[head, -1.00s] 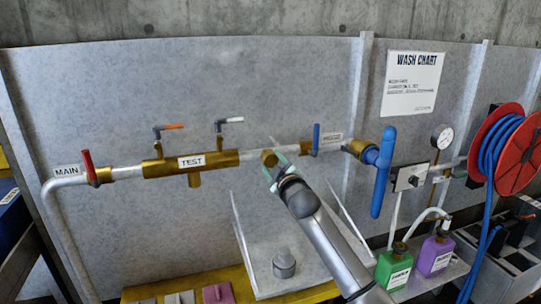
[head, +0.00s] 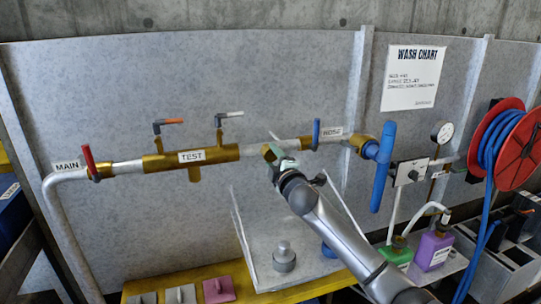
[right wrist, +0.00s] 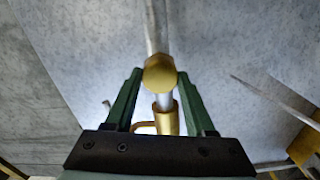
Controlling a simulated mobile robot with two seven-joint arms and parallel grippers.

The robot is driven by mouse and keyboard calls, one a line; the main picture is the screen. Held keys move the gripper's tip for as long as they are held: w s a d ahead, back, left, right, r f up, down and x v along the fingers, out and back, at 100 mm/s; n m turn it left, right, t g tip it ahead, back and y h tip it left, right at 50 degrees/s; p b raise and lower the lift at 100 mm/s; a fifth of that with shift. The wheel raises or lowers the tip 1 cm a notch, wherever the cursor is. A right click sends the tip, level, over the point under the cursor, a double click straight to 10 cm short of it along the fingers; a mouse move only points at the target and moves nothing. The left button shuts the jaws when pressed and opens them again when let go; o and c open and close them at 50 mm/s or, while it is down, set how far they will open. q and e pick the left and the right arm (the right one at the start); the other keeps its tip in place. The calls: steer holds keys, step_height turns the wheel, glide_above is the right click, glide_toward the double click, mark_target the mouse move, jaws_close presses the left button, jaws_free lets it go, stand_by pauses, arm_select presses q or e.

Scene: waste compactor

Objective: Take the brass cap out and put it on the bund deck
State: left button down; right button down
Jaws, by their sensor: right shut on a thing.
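The brass cap (head: 268,152) is between the fingertips of my right gripper (head: 274,158), in front of the grey pipe between the TEST and HOSE labels. In the right wrist view the cap (right wrist: 159,74) shows as a round brass end between the two green fingers (right wrist: 159,80), which are shut on it. The pipe runs behind it; I cannot tell whether the cap is still seated on it. A grey tray-like deck (head: 305,268) with raised side edges lies below, above a yellow ledge (head: 195,284). Which of these is the bund deck is not labelled. My left gripper is not in view.
A grey knobbed part (head: 284,257) and a blue part (head: 328,250) are on the grey deck. Several small blocks (head: 219,290) lie on the yellow ledge. Green and purple bottles (head: 434,250) stand right.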

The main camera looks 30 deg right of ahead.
steer(key=n, duration=0.5)
steer(key=shift+c, duration=0.8)
jaws_free()
steer(key=shift+c, duration=0.4)
